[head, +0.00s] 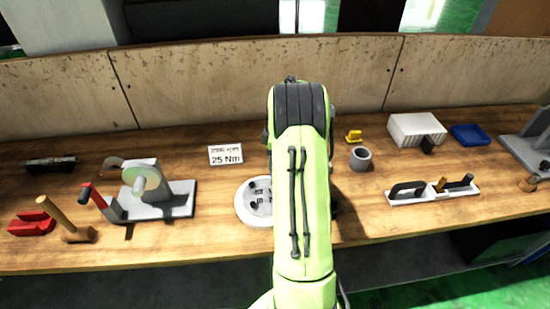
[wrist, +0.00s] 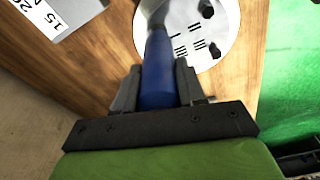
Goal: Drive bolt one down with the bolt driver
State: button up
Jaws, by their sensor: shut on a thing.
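My gripper (wrist: 160,85) is shut on the blue handle of the bolt driver (wrist: 158,66) in the wrist view. The driver's grey upper part reaches over the edge of a round white plate (wrist: 222,42). The plate carries dark bolts (wrist: 206,9) and black tally marks. A second dark bolt shows at the plate's right side, near the driver. In the head view the plate (head: 243,206) lies on the bench, partly hidden behind my green arm. My gripper and the driver are hidden there. I cannot tell which bolt is bolt one, or whether the driver's tip touches a bolt.
A white card reading 25 Nm (head: 226,155) stands behind the plate. A grey cup (head: 360,158) and a white tool rack (head: 432,198) are to the right. A grinder (head: 155,195), a hammer (head: 65,220) and a red block (head: 32,223) are to the left.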

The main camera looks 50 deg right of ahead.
jog(key=shift+f+b, duration=0.4)
jog(key=shift+f, duration=0.15)
dwell(1.7)
jog(key=shift+s, duration=0.1)
jog(key=shift+r+p, duration=0.6)
jog(key=shift+r, duration=0.15)
jog(key=shift+r+p, duration=1.75)
jog(key=shift+r, duration=0.7)
jog(key=shift+f, duration=0.1)
